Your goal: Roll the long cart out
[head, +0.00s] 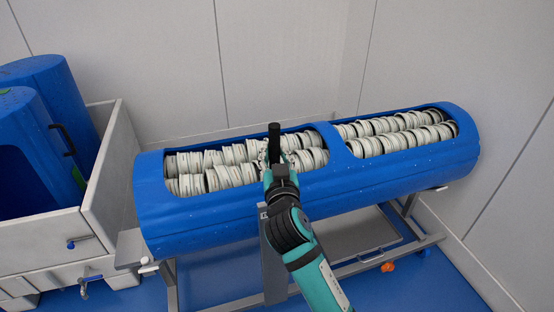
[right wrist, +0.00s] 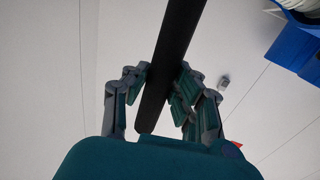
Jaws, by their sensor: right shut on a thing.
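My right gripper (head: 273,160) is in front of the tub's middle in the head view and hides some of the rings. It is shut on a black bar (head: 274,135), which also runs between the fingers in the right wrist view (right wrist: 172,60). Where the bar joins the cart is hidden. My left gripper is not in view.
A grey walled carrier (head: 103,180) with blue drums (head: 45,150) stands close at the cart's left end. Pale walls (head: 280,50) close off the back and right. Blue floor (head: 440,290) is open at the front right.

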